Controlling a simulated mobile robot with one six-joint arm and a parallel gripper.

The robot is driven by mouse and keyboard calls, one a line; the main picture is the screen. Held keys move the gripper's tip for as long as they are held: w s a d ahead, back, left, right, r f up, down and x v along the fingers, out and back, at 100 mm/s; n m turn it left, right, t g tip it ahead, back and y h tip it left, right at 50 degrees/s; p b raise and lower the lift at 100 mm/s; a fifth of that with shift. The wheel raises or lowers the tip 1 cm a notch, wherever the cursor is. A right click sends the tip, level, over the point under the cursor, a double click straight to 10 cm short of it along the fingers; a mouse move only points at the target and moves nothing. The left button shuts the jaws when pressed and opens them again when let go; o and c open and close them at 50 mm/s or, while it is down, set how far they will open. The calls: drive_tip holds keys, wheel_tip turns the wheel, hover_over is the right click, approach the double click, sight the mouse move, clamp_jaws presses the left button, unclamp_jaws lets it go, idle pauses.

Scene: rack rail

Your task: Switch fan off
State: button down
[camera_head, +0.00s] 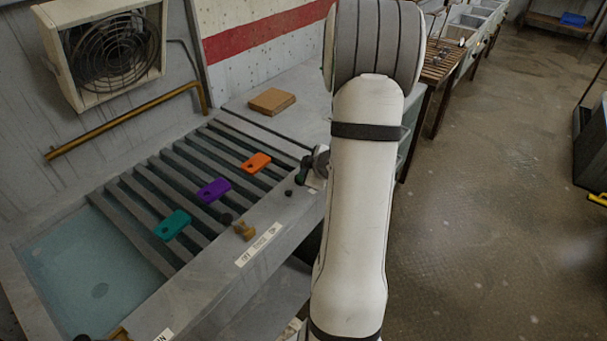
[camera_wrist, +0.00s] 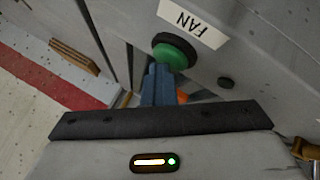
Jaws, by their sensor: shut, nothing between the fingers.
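A green button (camera_wrist: 180,52) in a black collar sits on a grey panel in the wrist view, beside a white label (camera_wrist: 194,23) reading FAN. My gripper (camera_wrist: 160,68) is shut and empty, its fingertips at the button's lower edge; I cannot tell whether they touch it. In the head view my gripper (camera_head: 306,170) is at the right end of the slatted rack's front rail, and my arm hides part of that area. A boxy cream fan (camera_head: 112,48) with a dark round grille is on the wall; I cannot tell whether it spins.
Teal (camera_head: 172,225), purple (camera_head: 213,190) and orange (camera_head: 256,162) tags lie on the slatted rack. A brass-coloured knob (camera_head: 244,231) and a label strip (camera_head: 259,245) are on the front rail. A brown block (camera_head: 272,101) lies behind. Floor at right is open.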

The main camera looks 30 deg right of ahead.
drive_tip(key=shift+s+r+p, duration=0.1)
drive_tip(key=shift+s+p, duration=0.05)
drive_tip(key=shift+p, duration=0.3)
wheel_tip(320, 180, up, 6)
drive_tip(key=p, duration=0.5)
drive_tip(key=shift+p, duration=0.4)
drive_tip(key=shift+r, duration=0.15)
wheel_tip(320, 180, up, 6)
drive_tip(key=f+m+h, duration=0.1)
drive_tip(key=m+h, duration=0.1)
hover_over(300, 180)
drive_tip(key=s+a+r+m+g+h, duration=0.2)
drive_tip(key=s+a+r+m, duration=0.15)
drive_tip(key=a+r, duration=0.35)
drive_tip(key=s+a+r+m+g+y, duration=0.2)
drive_tip(key=s+a, duration=0.6)
drive_tip(key=s+a+r+m+g+y, duration=0.1)
drive_tip(key=s+a+r, duration=0.2)
drive_tip(key=s+a, duration=0.4)
drive_tip(key=shift+s+a+m+g+y, duration=0.35)
drive_tip(key=shift+s+a+g+y, duration=0.05)
drive_tip(key=shift+s, duration=0.7)
drive_tip(key=shift+r, duration=0.1)
